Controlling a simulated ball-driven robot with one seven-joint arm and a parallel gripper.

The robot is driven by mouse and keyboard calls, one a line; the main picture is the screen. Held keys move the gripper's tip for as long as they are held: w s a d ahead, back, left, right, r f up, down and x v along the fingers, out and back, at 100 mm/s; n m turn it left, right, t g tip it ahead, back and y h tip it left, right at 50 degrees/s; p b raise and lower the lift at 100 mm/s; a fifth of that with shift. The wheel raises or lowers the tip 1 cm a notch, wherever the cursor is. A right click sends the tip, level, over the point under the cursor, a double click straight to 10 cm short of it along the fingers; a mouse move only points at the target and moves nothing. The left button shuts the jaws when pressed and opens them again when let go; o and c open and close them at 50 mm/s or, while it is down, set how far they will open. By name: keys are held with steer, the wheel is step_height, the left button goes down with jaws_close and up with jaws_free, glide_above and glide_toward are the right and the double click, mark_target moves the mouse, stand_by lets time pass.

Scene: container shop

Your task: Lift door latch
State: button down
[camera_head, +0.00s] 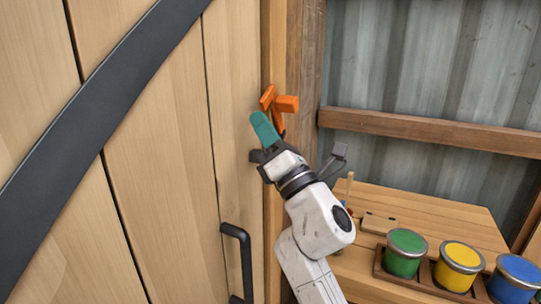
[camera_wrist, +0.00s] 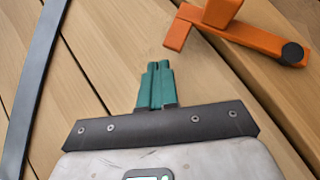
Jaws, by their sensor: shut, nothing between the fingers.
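The orange door latch (camera_head: 279,103) is on the edge of the wooden door (camera_head: 160,130), beside the frame post. In the wrist view the latch (camera_wrist: 262,38) shows at the upper right, with an orange bar, a raised block and a dark round pivot at its right end. My gripper (camera_head: 259,121), with teal fingers, is just below and left of the latch in the head view. In the wrist view my gripper (camera_wrist: 157,72) is shut and empty, its tips pointing at the door boards. A small gap shows between the tips and the latch there.
A black door handle (camera_head: 243,258) sits below my gripper. A dark diagonal strap (camera_head: 90,115) crosses the door. At the right a wooden bench (camera_head: 440,215) carries green (camera_head: 405,258), yellow (camera_head: 457,270) and blue (camera_head: 514,280) paint cans.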

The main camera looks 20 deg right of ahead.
mark_target(270, 104)
steer(key=shift+w+d+r+p, duration=0.15)
steer(key=shift+w+d+r, duration=0.15)
steer(key=shift+r, duration=0.35)
steer(key=shift+w+d+r+p, duration=0.15)
steer(key=shift+w+d+r, duration=0.15)
steer(key=shift+r, duration=0.3)
steer(key=shift+w+d+r+p, duration=0.2)
steer(key=shift+d+r, duration=0.15)
steer(key=shift+r, duration=0.3)
